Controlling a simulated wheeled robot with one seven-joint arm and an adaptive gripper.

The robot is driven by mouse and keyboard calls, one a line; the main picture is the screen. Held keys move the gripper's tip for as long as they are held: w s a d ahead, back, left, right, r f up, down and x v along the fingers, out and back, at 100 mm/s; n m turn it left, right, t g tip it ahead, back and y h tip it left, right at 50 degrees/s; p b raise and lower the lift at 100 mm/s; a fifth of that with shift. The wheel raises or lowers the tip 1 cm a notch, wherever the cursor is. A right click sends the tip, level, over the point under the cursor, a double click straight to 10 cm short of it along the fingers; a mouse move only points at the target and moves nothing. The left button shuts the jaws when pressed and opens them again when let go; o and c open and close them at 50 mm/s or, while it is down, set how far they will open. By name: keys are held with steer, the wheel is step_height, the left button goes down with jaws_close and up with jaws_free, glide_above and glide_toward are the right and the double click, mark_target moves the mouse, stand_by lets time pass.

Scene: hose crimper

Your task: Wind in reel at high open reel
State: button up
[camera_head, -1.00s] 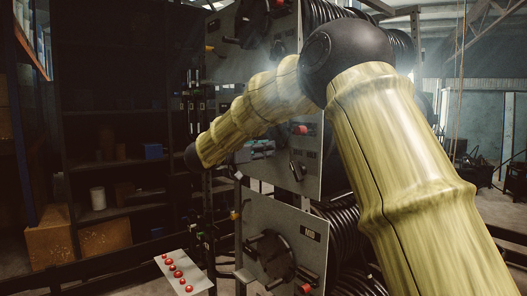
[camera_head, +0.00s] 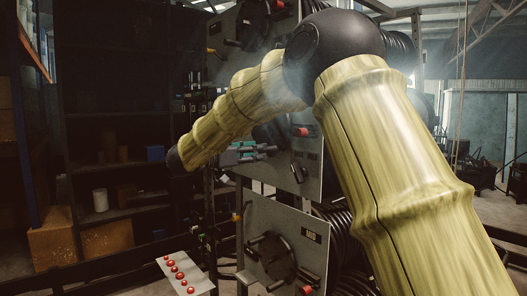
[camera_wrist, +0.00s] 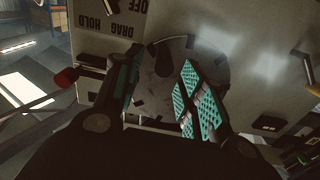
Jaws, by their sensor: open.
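My gripper (camera_head: 255,152) is open in front of the middle panel (camera_head: 309,165) of the reel stack, below my forearm. In the wrist view my gripper (camera_wrist: 160,85) shows teal pads spread apart, with a round grey hub disc (camera_wrist: 215,68) behind them. A dark handle-like part shows at the disc's upper left, between the fingers; I cannot tell whether they touch it. A red knob (camera_wrist: 66,77) is left of the fingers, near upside-down DRAG, HOLD and OFF lettering. A red knob (camera_head: 302,131) also shows on this panel in the head view. My arm hides part of the panel.
A lower panel (camera_head: 315,258) with a crank disc and an upper panel (camera_head: 228,40) stand in the same stack. A sloped box with red buttons (camera_head: 198,270) is in front. Dark shelves (camera_head: 130,208) stand at left. Black hose coils lie behind the panels.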

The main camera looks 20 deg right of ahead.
steer(key=v, duration=0.6)
steer(key=shift+a, duration=0.2)
steer(key=shift+s, duration=0.15)
steer(key=w+d+f+n+t+y+b, duration=0.1)
steer(key=w+f+n+t, duration=0.15)
steer(key=f, duration=0.65)
steer(key=w+f+n+t, duration=0.2)
steer(key=f+t, duration=0.1)
steer(key=f, duration=0.6)
steer(key=s+f+n+t+y+b, duration=0.1)
steer(key=s+f+n+y, duration=0.2)
steer(key=f, duration=0.9)
steer(key=s+f+n+y, duration=0.2)
steer(key=s+f+y, duration=0.1)
steer(key=f, duration=1)
steer(key=s+f+n+t+y+b, duration=0.1)
steer(key=s+f+n+y, duration=0.2)
steer(key=f, duration=0.9)
steer(key=s+a+f+n+g+y+b, duration=0.2)
steer(key=s+f+g+y, duration=0.3)
steer(key=s+f, duration=1.55)
steer(key=s+f+g+y, duration=0.1)
steer(key=s+f+g, duration=0.2)
steer(key=s, duration=1.1)
steer(key=s+a+f+g+y, duration=0.1)
steer(key=s+f+g, duration=0.3)
steer(key=s, duration=1.1)
steer(key=shift+s+a+f+y+b, duration=0.25)
steer(key=shift+f+b, duration=0.2)
steer(key=shift+f, duration=0.35)
